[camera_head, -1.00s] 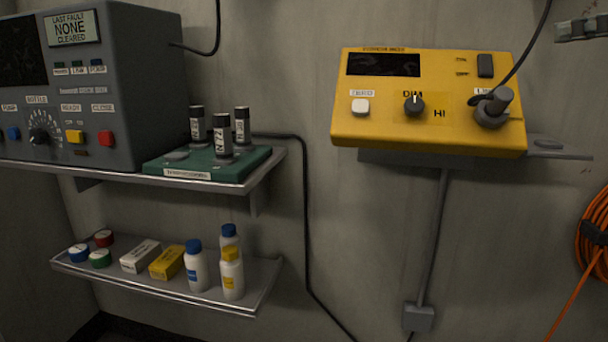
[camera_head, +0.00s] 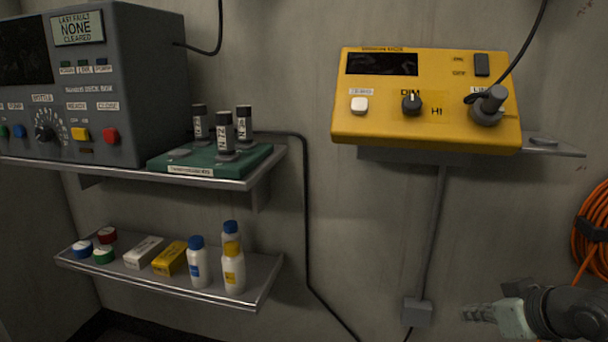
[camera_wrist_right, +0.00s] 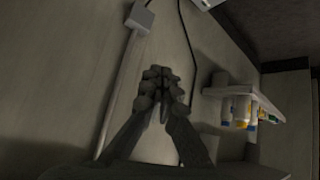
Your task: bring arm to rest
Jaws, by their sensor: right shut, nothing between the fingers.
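My right gripper (camera_head: 482,313) is at the bottom right of the head view, in front of the bare wall and below the yellow control box. It also shows in the right wrist view (camera_wrist_right: 162,80), with its fingers together and nothing between them. It is apart from the shelves and the boxes. My left gripper is in neither view.
A yellow box (camera_head: 440,128) with a knob and lever is on the wall. A grey console (camera_head: 150,90) and a green holder (camera_head: 245,163) with dark cylinders sit on the upper shelf. Bottles and cartons stand on the lower shelf (camera_head: 245,302). An orange cable (camera_head: 580,240) hangs right.

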